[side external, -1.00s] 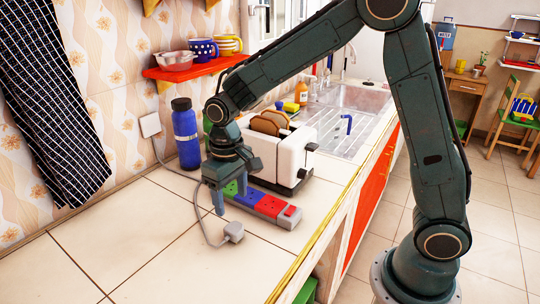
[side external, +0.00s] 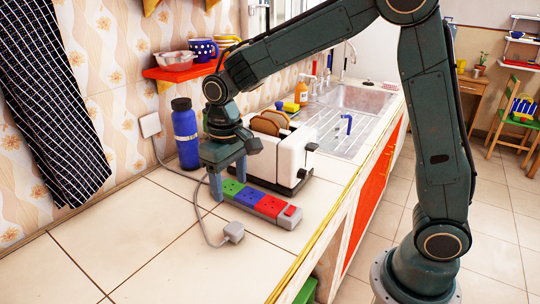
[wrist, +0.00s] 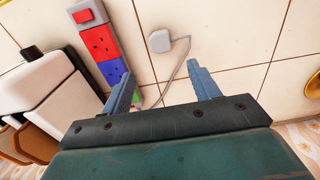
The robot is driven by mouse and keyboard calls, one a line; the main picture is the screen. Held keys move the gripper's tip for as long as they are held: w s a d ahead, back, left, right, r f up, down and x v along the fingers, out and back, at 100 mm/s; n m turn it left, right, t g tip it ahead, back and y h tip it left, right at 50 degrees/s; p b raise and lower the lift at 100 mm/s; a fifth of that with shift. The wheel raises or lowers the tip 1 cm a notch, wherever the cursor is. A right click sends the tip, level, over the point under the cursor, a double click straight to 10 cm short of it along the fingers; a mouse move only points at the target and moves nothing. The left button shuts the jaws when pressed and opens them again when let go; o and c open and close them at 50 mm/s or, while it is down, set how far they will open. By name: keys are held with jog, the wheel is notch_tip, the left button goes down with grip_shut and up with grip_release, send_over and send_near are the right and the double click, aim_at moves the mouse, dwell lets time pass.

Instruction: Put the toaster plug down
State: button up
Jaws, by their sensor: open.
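The grey toaster plug (side external: 234,231) lies on the tiled counter in front of the power strip, with its cable running back to the left. The plug also shows in the wrist view (wrist: 159,41), beyond my fingertips and apart from them. My gripper (side external: 229,184) is open and empty, above the left end of the power strip. In the wrist view my gripper (wrist: 160,82) has its two blue fingers spread, with the grey cable between them. The power strip (side external: 255,202) has green, blue and red sockets and a red switch.
The white toaster (side external: 283,160) with bread slices stands just behind the strip. A blue bottle (side external: 186,135) stands at the left by the wall. A red shelf (side external: 180,70) with dishes hangs above. The front counter is clear.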

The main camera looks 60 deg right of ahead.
jog(key=shift+s+r, duration=0.1)
jog(key=s+d+r+t, duration=0.2)
jog(key=s+d+r, duration=0.1)
jog(key=s, duration=0.8)
jog(key=s+d+r+t, duration=0.3)
jog(key=s+r, duration=0.3)
jog(key=s, duration=0.5)
jog(key=shift+d+r+t, duration=0.2)
jog(key=shift+d+t, duration=0.1)
jog(key=shift+d, duration=0.2)
